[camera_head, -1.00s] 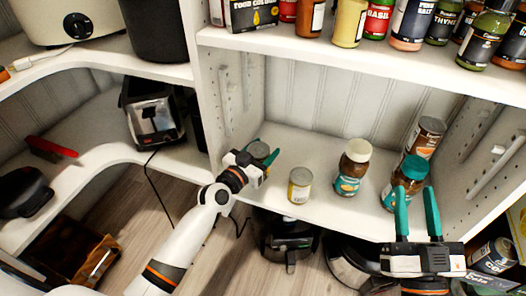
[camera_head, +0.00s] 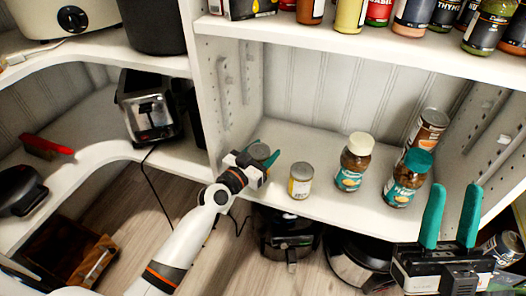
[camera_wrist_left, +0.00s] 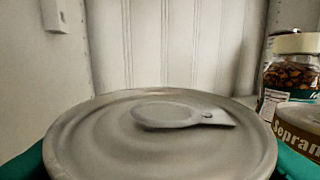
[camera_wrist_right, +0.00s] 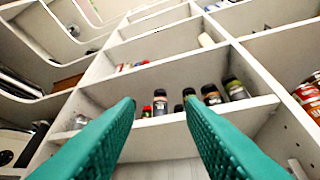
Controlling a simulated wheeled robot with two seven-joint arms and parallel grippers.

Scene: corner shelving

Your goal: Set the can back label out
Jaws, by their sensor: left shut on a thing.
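A can (camera_head: 259,152) stands upright at the left end of the middle shelf. My left gripper (camera_head: 262,160) is shut on it, one teal finger on each side. Its metal lid with a pull tab (camera_wrist_left: 160,140) fills the lower left wrist view; its label is hidden there. A second can (camera_head: 301,181) with a pale yellow label stands to its right on the same shelf, apart from the gripper; its edge label also shows in the left wrist view (camera_wrist_left: 300,130). My right gripper (camera_head: 452,218) is open and empty in front of the shelf's right end, fingers pointing up.
A white-lidded jar (camera_head: 353,163), a teal-lidded jar (camera_head: 408,180) and a tall can (camera_head: 430,128) stand to the right on the shelf (camera_head: 290,133). Bottles and jars line the shelf above. A toaster (camera_head: 150,112) is on the left shelf. The shelf behind the cans is clear.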

